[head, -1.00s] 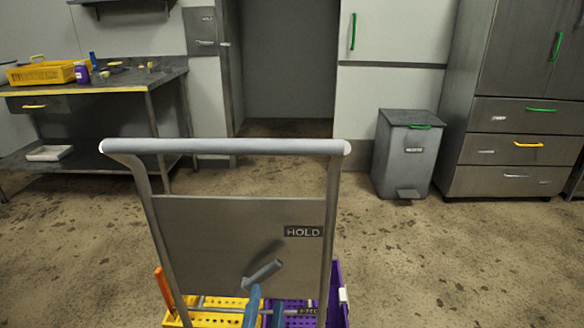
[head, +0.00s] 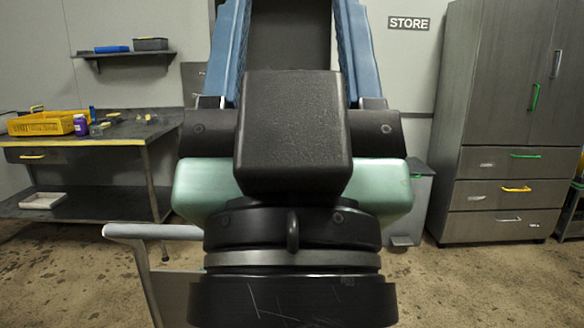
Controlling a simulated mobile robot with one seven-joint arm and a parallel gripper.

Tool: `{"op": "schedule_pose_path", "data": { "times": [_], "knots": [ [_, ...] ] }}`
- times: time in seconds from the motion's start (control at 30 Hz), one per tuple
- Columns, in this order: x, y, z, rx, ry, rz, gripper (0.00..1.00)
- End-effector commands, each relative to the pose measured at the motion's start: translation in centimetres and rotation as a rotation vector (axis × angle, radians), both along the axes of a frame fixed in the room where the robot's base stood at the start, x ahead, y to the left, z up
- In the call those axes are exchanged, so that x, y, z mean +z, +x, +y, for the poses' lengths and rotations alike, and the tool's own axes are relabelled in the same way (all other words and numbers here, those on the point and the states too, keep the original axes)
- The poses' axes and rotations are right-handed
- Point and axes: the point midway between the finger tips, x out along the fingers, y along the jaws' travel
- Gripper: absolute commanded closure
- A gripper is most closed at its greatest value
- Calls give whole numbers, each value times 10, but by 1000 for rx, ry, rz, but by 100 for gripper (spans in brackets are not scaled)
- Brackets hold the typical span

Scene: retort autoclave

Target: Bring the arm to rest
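My gripper (head: 291,35) is raised close in front of the camera and fills the middle of the head view. Its two long blue fingers point up and stand wide apart, and their tips run to or past the top edge of the picture. I see nothing held between them. The black and pale green body of the gripper and wrist is below the fingers. It hides most of the cart (head: 150,231), of which the left end of the handle and a bit of the frame show at the lower left.
A metal workbench (head: 100,138) at left carries a yellow crate (head: 42,124) and a purple jar (head: 81,125). A wall shelf (head: 125,54) hangs above. A grey bin (head: 420,205), partly hidden, stands beside a drawer cabinet (head: 500,165) at right. The floor at lower right is clear.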

Motion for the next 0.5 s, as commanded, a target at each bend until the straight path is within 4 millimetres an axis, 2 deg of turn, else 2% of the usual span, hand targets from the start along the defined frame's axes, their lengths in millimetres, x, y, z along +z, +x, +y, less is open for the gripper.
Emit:
{"op": "schedule_pose_path", "data": {
  "times": [0.03,0.5],
  "knots": [
    [32,0,0,-1,-1,1,40],
    [179,1,0,-1,-3,2,40]
  ]
}}
